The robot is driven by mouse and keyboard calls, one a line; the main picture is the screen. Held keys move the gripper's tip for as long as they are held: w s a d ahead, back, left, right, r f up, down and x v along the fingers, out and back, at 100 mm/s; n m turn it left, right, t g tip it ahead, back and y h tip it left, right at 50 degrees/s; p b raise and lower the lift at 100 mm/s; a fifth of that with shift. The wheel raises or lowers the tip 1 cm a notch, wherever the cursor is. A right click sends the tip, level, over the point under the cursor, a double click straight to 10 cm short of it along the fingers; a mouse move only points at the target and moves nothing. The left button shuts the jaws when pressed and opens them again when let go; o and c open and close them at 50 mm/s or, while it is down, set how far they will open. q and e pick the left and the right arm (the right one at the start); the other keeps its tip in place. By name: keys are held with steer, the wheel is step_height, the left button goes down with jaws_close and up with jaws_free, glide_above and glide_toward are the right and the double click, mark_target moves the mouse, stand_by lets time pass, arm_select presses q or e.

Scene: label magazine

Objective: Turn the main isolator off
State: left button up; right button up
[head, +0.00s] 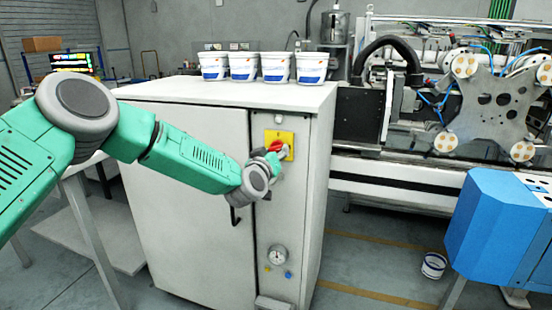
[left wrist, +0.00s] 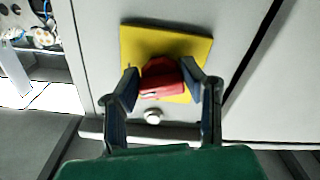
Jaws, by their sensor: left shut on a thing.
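The main isolator is a red handle (head: 275,146) on a yellow plate (head: 287,137), on the front of a white cabinet (head: 186,150). In the left wrist view the red handle (left wrist: 162,78) sits on the yellow plate (left wrist: 195,47) between my two fingers. My left gripper (head: 268,158) is at the handle; the left wrist view shows its fingers (left wrist: 160,88) closed on the handle's sides. The fingers and wrist hide part of the handle in the head view. My right gripper is not in view.
Several white tubs (head: 276,68) stand on the cabinet top. A gauge (head: 278,256) and a black door handle (head: 235,216) are lower on the cabinet front. A machine stands at the right, with a blue box (head: 500,228) before it. A small tub (head: 433,265) is on the floor.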

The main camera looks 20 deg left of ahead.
arm_select(q)
steer(key=n+b, duration=0.2)
steer(key=n, duration=0.1)
steer(key=shift+f+n, duration=0.1)
steer(key=shift+n, duration=0.3)
steer(key=n+b, duration=0.2)
steer(key=n, duration=0.1)
steer(key=shift+d+n+b, duration=0.1)
steer(key=shift+n+b, duration=0.2)
steer(key=n+b, duration=0.4)
steer(key=n, duration=0.2)
steer(key=shift+d, duration=0.1)
steer(key=shift+n, duration=0.3)
steer(key=o, duration=1.2)
steer(key=shift+c, duration=0.2)
steer(key=shift+r, duration=0.2)
steer(key=shift+s+r, duration=0.1)
steer(key=shift+s, duration=0.05)
